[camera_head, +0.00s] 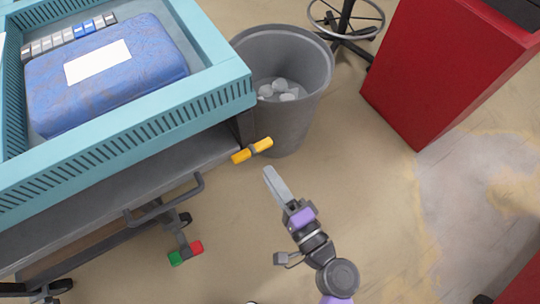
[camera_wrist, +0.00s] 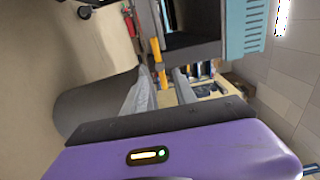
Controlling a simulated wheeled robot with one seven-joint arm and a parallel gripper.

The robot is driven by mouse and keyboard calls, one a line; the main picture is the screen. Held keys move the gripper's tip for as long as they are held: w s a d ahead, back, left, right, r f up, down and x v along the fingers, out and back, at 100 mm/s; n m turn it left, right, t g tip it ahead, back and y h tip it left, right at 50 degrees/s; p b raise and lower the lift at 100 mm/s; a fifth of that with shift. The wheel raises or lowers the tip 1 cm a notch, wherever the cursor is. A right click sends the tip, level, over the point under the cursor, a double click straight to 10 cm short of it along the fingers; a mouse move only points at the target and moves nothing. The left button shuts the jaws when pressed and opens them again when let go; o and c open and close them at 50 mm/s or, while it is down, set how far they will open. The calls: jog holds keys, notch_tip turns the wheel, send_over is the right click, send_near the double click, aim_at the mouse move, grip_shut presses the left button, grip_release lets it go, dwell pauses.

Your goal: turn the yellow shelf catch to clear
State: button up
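The yellow shelf catch (camera_head: 252,150) is a short bar with a dark middle at the near right corner of the grey cart shelf. It slants slightly, lower end left, and sticks out past the shelf corner. In the wrist view the catch (camera_wrist: 158,62) stands upright in the picture, seen in the gap between the fingers. My gripper (camera_head: 270,173) is below and right of the catch in the head view, with its tips a little apart from it. In the wrist view my gripper (camera_wrist: 160,80) is open, with nothing held between its fingers.
The grey cart shelf (camera_head: 120,175) carries a teal tray (camera_head: 215,92) with a blue package (camera_head: 105,75). A grey bin (camera_head: 305,100) stands close behind the catch. A red cabinet (camera_head: 440,75) is at upper right. A cart pedal (camera_head: 186,252) is below.

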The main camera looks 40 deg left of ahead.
aim_at(255, 154)
jog(key=x, duration=0.7)
jog(key=shift+c, duration=0.2)
grip_shut()
